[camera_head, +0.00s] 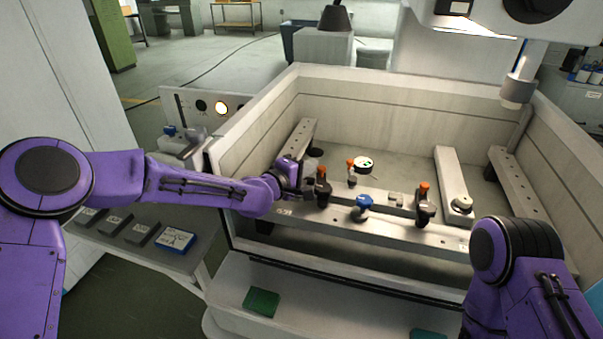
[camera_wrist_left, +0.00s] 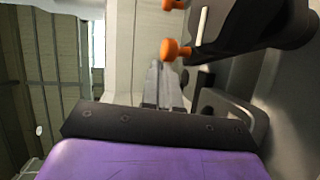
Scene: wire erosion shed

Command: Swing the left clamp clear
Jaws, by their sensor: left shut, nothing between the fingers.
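The left clamp (camera_head: 322,188) is a dark clamp with an orange knob, standing on the front rail of the machine tank. In the left wrist view the dark clamp (camera_wrist_left: 255,25) fills the upper right, with an orange knob (camera_wrist_left: 174,50) near the middle. My left gripper (camera_head: 308,183) is shut and empty, just left of the left clamp; whether it touches the clamp I cannot tell. Its grey fingers (camera_wrist_left: 163,85) show below the orange knob in the wrist view. My right gripper is out of view; only part of the right arm shows at lower right.
A right clamp (camera_head: 425,207) with an orange knob stands farther along the front rail (camera_head: 390,232). Another orange knob (camera_head: 351,168) and a round dial (camera_head: 364,164) are behind. The tank wall (camera_head: 235,150) rises at left.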

